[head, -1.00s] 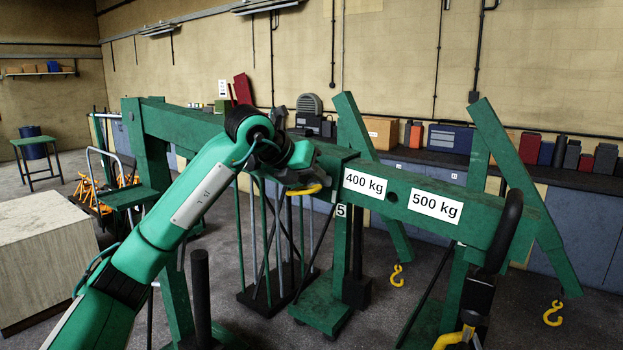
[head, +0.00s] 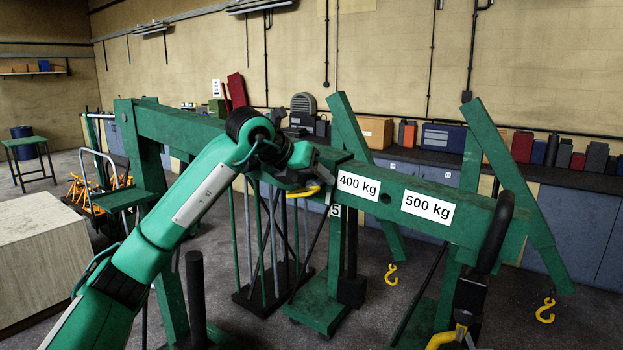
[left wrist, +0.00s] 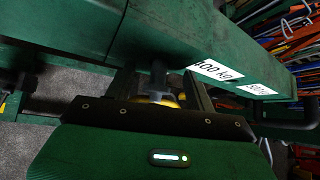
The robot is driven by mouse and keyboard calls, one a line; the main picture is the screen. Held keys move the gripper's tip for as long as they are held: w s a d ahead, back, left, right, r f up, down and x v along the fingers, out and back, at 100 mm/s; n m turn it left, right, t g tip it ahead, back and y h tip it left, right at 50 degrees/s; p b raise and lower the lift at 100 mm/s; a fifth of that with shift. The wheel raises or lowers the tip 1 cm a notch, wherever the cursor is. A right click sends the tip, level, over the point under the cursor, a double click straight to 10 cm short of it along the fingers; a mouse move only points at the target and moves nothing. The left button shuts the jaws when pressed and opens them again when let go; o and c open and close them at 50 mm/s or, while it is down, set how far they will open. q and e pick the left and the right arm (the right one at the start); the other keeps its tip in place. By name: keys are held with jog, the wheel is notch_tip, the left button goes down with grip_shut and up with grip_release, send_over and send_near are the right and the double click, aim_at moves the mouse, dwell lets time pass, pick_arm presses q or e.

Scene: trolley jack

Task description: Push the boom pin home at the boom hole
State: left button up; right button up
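The green boom (head: 460,206) runs across the head view, with "400 kg" and "500 kg" labels on its side. A dark round hole (head: 386,198) shows between the labels. My left gripper (head: 302,178) is at the near side of the boom, left of the "400 kg" label. The boom pin's yellow part (head: 303,191) shows at its tips. In the left wrist view, the pin's grey shaft (left wrist: 158,76) points at the boom, its yellow end between the fingers. The gripper hides the hole in front of the pin, so its depth cannot be told. My right gripper is out of view.
A dark block (head: 470,297) with a yellow hook (head: 442,340) hangs below the boom's right end. Other green cranes (head: 515,190) stand behind. A rack of rods (head: 270,250) stands below the boom. A pale block (head: 38,245) is at left.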

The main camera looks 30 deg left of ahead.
pick_arm(q)
jog(key=shift+s+a+r, duration=0.1)
jog(key=shift+s, duration=0.1)
jog(key=b+v, duration=0.5)
jog(key=v, duration=0.8)
jog(key=shift+r, duration=0.25)
jog(key=shift+c, duration=0.4)
